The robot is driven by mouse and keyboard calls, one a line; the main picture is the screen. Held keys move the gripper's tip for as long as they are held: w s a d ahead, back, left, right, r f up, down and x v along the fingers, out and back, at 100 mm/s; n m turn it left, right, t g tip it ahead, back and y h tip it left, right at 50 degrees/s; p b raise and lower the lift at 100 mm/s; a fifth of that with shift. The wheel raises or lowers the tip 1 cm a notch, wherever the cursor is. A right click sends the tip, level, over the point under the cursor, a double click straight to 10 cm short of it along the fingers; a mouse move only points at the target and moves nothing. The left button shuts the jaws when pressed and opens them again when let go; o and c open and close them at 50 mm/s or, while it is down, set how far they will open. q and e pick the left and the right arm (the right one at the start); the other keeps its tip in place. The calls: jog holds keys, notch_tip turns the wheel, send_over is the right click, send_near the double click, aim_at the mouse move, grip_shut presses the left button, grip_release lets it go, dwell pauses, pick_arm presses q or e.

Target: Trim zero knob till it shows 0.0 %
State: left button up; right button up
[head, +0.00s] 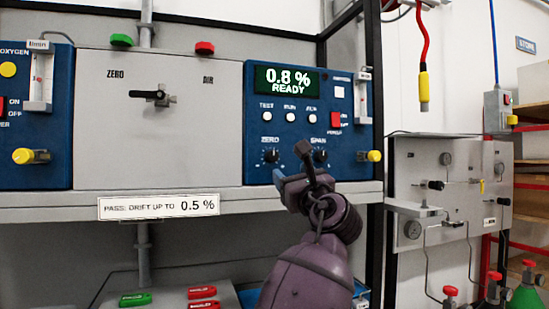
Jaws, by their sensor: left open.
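The zero knob (270,155) is a small black dial under the label ZERO on the blue analyser panel (348,140). The green display (287,81) above reads 0.8 % and READY. My left gripper (291,167) is open in front of the panel's lower edge, just below and to the right of the zero knob. Its fingers look empty, and I see no contact with the knob. The span knob (320,155) is partly behind a dark finger. My right gripper is not in view.
Small buttons (290,117), a red switch (336,118) and a yellow knob (374,156) are on the same panel. A grey panel with a black lever (153,95) is to the left. A shelf-edge label (158,206) reads PASS: DRIFT UP TO 0.5 %.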

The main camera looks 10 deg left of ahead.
aim_at(274, 156)
pick_arm(q)
jog(key=p+x, duration=0.1)
jog(key=x, duration=0.9)
jog(key=shift+w, duration=0.15)
jog(key=shift+w+a+r+p, duration=0.1)
jog(key=shift+w+a+p, duration=0.1)
jog(key=shift+p, duration=0.1)
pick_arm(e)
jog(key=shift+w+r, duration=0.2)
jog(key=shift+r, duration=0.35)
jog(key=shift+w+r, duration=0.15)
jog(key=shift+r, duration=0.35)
pick_arm(q)
jog(key=shift+d, duration=0.1)
